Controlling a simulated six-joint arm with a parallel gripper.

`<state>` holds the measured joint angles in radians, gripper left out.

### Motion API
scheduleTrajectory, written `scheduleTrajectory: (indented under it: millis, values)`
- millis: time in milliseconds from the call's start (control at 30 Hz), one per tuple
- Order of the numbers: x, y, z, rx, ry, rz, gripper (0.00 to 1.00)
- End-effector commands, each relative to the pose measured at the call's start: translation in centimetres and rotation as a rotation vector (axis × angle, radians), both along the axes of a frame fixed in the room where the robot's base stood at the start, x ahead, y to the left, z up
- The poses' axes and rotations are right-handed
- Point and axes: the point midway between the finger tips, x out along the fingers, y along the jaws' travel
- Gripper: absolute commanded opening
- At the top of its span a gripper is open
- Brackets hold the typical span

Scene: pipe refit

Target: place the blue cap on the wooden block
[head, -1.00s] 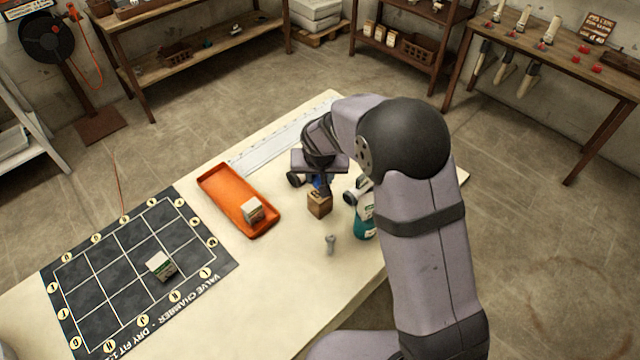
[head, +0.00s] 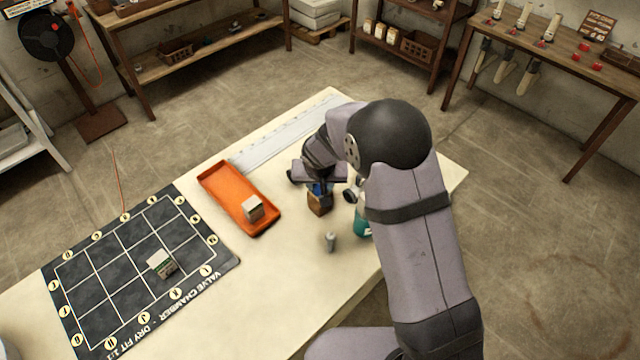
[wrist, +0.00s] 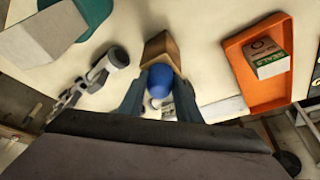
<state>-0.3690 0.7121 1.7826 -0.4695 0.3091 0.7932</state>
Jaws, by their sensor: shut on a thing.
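The wooden block (head: 318,207) stands on the pale table, right of the orange tray. It also shows in the wrist view (wrist: 160,47). My gripper (wrist: 159,86) is shut on the blue cap (wrist: 160,82), with one finger on each side of it. In the head view the gripper (head: 320,186) is right at the block, and only a sliver of blue shows there. The cap appears over or just in front of the block's near side; I cannot tell whether it touches the block.
An orange tray (head: 219,187) holds a small white box (head: 252,207). A black grid mat (head: 100,300) bears another small box (head: 160,263). A grey bolt-like piece (head: 330,242) and a teal bottle (head: 361,222) stand close to the block. The table front is clear.

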Motion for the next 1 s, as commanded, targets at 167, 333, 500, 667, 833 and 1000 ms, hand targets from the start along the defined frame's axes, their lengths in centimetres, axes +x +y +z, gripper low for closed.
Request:
scheduleTrajectory:
  millis: [167,333,500,667,833,1000]
  values:
    - [0.0,0.0,0.0,0.000,0.000,0.000,0.49]
    - [0.0,0.0,0.0,0.000,0.000,0.000,0.49]
    - [0.0,0.0,0.2,0.000,0.000,0.000,0.49]
    - [-0.3,0.0,1.1,0.000,-0.002,-0.001,0.49]
    - [-1.2,0.0,3.2,0.002,-0.003,0.001,0.49]
    - [-2.2,0.1,5.8,0.002,-0.004,0.001,0.49]
